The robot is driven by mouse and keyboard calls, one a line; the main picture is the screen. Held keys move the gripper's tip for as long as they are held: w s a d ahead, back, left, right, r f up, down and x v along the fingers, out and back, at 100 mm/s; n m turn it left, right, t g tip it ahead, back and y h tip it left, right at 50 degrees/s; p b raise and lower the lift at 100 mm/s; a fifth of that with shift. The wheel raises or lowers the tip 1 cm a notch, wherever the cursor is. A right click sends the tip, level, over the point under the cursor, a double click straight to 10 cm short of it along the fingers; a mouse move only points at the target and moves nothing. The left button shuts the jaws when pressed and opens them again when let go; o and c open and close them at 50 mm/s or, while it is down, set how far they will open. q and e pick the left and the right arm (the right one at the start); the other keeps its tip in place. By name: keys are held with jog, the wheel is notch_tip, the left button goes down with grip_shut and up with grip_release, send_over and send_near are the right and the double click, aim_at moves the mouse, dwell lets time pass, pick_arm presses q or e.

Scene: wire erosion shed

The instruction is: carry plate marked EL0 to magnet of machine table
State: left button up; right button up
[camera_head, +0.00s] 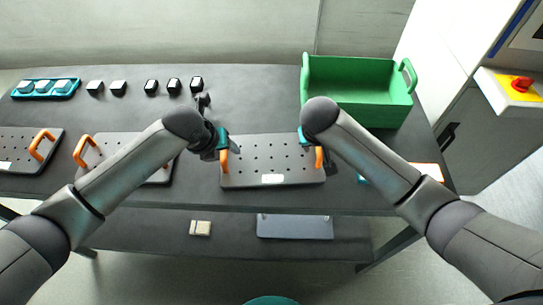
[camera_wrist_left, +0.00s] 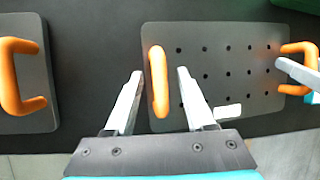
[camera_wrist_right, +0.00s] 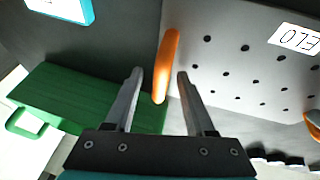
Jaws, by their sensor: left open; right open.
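The plate marked EL0 (camera_head: 272,160) is a grey perforated plate with an orange handle at each end, lying flat on the dark table. Its white label (camera_wrist_right: 296,39) reads EL0 in the right wrist view. My left gripper (camera_head: 222,150) is open, with its fingers on either side of the plate's left handle (camera_wrist_left: 158,82). My right gripper (camera_head: 312,148) is open, with its fingers on either side of the right handle (camera_wrist_right: 167,65). Whether the fingers touch the handles I cannot tell. The magnet of the machine table is not in view.
Two similar plates with orange handles (camera_head: 41,145) (camera_head: 82,151) lie to the left. A green crate (camera_head: 358,82) stands behind on the right. Several small dark blocks (camera_head: 151,87) and a teal tray (camera_head: 46,89) line the back. A machine with a red knob (camera_head: 521,85) is at the right.

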pick_arm(q)
grip_shut()
pick_arm(e)
grip_shut()
dwell(1.0)
pick_arm(q)
jog(key=shift+w+r, duration=0.15)
jog(key=shift+r, duration=0.05)
pick_arm(e)
jog(key=shift+w+r, duration=0.15)
jog(key=shift+r, duration=0.05)
